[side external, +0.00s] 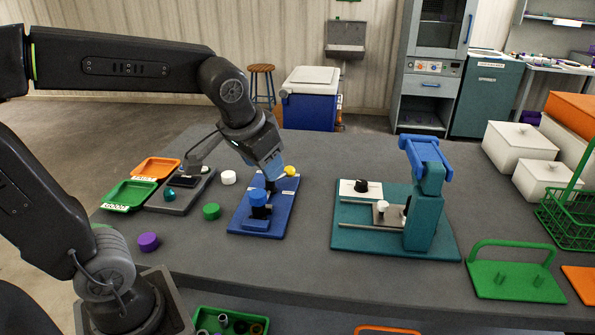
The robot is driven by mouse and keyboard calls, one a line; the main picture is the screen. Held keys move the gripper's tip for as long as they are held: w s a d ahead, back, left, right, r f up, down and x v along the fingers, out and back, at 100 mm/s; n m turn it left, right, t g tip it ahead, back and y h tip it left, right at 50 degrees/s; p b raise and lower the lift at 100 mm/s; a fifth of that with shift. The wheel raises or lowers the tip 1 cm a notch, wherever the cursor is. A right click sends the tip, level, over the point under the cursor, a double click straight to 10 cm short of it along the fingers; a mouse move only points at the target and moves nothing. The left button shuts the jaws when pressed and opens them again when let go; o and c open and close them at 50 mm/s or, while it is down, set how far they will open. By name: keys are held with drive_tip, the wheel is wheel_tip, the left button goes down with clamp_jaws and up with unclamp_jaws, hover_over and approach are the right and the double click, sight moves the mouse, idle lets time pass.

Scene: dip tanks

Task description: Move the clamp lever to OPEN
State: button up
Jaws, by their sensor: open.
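A blue plate (243,218) near the middle of the table carries a blue block with a round blue cap (258,197). A yellow knob (290,171) shows at the plate's far right end and may be the end of the clamp lever; the lever's arm is mostly hidden behind my gripper. Small white labels sit on this fixture, too small to read, so I cannot tell the lever's position. My gripper (271,187) points down over the plate, open, between the blue cap and the yellow knob. I cannot tell whether it touches either.
A teal fixture (425,215) with a blue top stands to the right. A white cylinder (228,178), green cylinder (211,211) and purple cylinder (148,241) stand left of the plate. Green (130,194) and orange (156,168) trays lie farther left. Table between the two fixtures is clear.

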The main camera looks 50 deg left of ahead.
drive_tip(key=w+a+f, duration=0.1)
drive_tip(key=w+a, duration=0.1)
drive_tip(key=w, duration=0.2)
drive_tip(key=w+a+f+n+g+y, duration=0.1)
drive_tip(key=w+a, duration=0.1)
drive_tip(key=w, duration=0.2)
drive_tip(key=w+a+f+y, duration=0.1)
drive_tip(key=w+a, duration=0.1)
drive_tip(key=w, duration=0.2)
drive_tip(key=shift+w+n, duration=0.4)
drive_tip(key=c, duration=0.7)
drive_tip(key=w+a+f+y, duration=0.1)
drive_tip(key=w+a+f, duration=0.1)
drive_tip(key=w+f, duration=0.1)
drive_tip(key=w+a+f+n+g, duration=0.1)
drive_tip(key=w+a+f, duration=0.1)
drive_tip(key=w+f, duration=0.1)
drive_tip(key=w+a+f+n+y, duration=0.1)
drive_tip(key=w+a+f, duration=0.2)
drive_tip(key=w, duration=0.1)
drive_tip(key=shift+w+f+y, duration=0.1)
drive_tip(key=shift+w+y, duration=0.2)
drive_tip(key=shift+w, duration=0.05)
clamp_jaws()
